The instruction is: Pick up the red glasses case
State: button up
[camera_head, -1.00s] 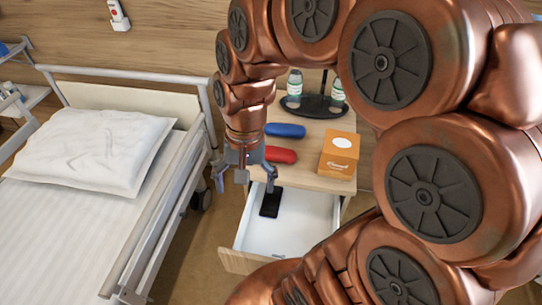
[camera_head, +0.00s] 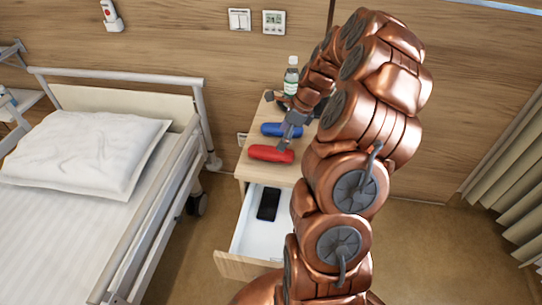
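The red glasses case (camera_head: 269,153) lies on the bedside cabinet top (camera_head: 247,170), near its front edge above the open drawer. My gripper (camera_head: 277,121) is over the cabinet top, with its fingers spread apart and nothing visible between them. The nearer finger overlaps the right end of the red case in the picture; I cannot tell whether it touches. The blue case (camera_head: 270,129) lies just behind the red one and is partly covered by my gripper.
The drawer (camera_head: 247,236) is pulled out and holds a black phone (camera_head: 268,204). A bottle (camera_head: 291,76) stands at the back of the cabinet. My arm hides the cabinet's right side. The bed (camera_head: 90,215) is to the left; bare floor (camera_head: 430,260) is at right.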

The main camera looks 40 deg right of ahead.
aim_at(276, 152)
jog(key=shift+d+f+m, duration=0.4)
jog(key=shift+d+f, duration=0.3)
jog(key=shift+d, duration=0.05)
jog(key=shift+w+p+x, duration=0.2)
jog(key=shift+p+x, duration=0.2)
jog(key=shift+x, duration=1.45)
jog(key=shift+w+p+x, duration=0.2)
jog(key=shift+p+x, duration=0.15)
jog(key=shift+x, duration=1.5)
jog(key=shift+d, duration=0.15)
jog(key=c, duration=1.3)
